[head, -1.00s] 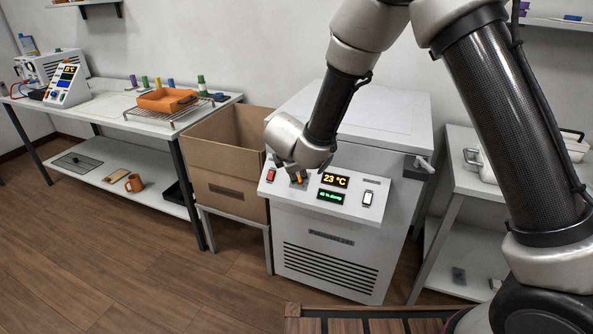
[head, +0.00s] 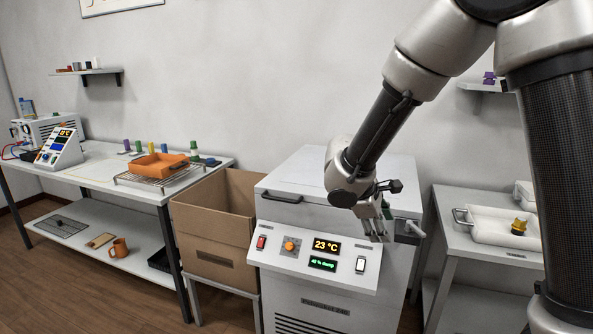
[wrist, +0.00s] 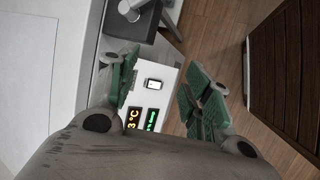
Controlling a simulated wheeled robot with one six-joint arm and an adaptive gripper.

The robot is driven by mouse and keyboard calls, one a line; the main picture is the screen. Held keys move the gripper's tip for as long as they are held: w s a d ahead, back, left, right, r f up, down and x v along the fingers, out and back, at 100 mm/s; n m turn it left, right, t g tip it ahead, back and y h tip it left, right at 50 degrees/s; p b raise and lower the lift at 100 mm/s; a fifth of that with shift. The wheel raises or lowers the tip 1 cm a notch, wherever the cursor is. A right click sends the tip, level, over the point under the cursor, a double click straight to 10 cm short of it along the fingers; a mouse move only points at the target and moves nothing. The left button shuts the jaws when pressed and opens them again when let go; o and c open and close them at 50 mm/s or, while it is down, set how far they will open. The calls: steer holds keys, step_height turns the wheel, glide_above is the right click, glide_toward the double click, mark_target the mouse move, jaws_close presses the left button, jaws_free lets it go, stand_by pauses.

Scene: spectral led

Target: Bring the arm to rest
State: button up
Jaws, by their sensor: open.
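My gripper (head: 382,224) is at the right front of the white chamber (head: 335,180), in front of its lid edge and close to the side latch handle (head: 411,230). In the wrist view my gripper (wrist: 160,92) has its two green-padded fingers spread wide apart, with nothing between them. The control panel (head: 281,257) shows below and left of the gripper in the head view. It carries a red switch, an orange knob (head: 291,244), a display reading 23 °C, a green display and a white rocker switch (head: 361,264). I cannot tell how far the fingers are from the panel.
A cardboard box (head: 214,225) stands left of the chamber. A long table (head: 80,177) further left holds an orange tray (head: 158,165) on a wire rack. The wall above the chamber is clear.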

steer(key=s+d+r+m+y, duration=0.2)
steer(key=s+d+r+m, duration=0.2)
steer(key=s, duration=0.4)
steer(key=s+d+r+m+y, duration=0.2)
steer(key=s+d+r+m, duration=0.2)
steer(key=s, duration=0.4)
steer(key=s+d+r+m+t+y, duration=0.1)
steer(key=s+d+r+m, duration=0.4)
steer(key=s+d+r, duration=0.1)
steer(key=shift+s+d+r+y, duration=0.35)
steer(key=shift+s+d, duration=0.3)
steer(key=shift+s, duration=0.4)
steer(key=shift+f, duration=0.1)
